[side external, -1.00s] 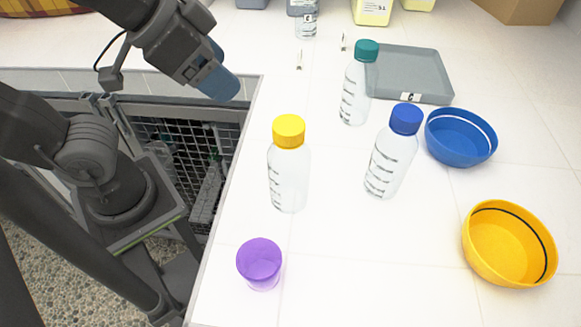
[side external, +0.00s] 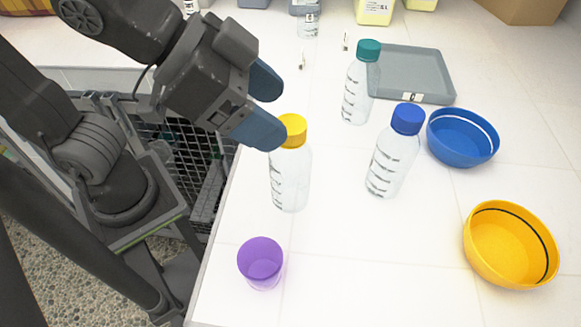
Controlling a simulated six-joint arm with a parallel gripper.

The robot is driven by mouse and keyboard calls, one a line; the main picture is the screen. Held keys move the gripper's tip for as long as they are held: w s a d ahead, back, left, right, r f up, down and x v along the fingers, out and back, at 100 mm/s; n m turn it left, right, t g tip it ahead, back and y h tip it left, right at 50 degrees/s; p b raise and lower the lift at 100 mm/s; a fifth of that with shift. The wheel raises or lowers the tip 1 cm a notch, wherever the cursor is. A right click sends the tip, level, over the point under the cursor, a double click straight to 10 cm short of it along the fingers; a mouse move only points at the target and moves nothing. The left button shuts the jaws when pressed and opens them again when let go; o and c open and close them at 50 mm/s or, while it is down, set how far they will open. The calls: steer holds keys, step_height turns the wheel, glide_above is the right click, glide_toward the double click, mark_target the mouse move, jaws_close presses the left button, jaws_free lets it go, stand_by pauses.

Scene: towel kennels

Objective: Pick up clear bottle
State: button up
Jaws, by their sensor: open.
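Three clear bottles with graduation marks stand upright on the white table. The yellow-capped bottle (side external: 290,180) is nearest my gripper. The blue-capped bottle (side external: 391,163) stands to its right, and the teal-capped bottle (side external: 358,92) stands farther back. My gripper (side external: 275,110) is open, with two blue fingers pointing right and down. It is empty, and the lower finger overlaps the left edge of the yellow cap in the picture. I cannot tell whether it touches the cap.
A blue bowl (side external: 462,139) and a yellow bowl (side external: 511,245) are at the right. A grey tray (side external: 425,75) lies behind the bottles. The front middle of the table is clear.

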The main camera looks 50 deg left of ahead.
mark_target(287, 123)
steer(key=shift+x, duration=2.95)
steer(key=shift+a, duration=0.2)
steer(key=shift+c, duration=0.3)
steer(key=shift+f, duration=0.1)
steer(key=c, duration=1.2)
steer(key=shift+o, duration=0.2)
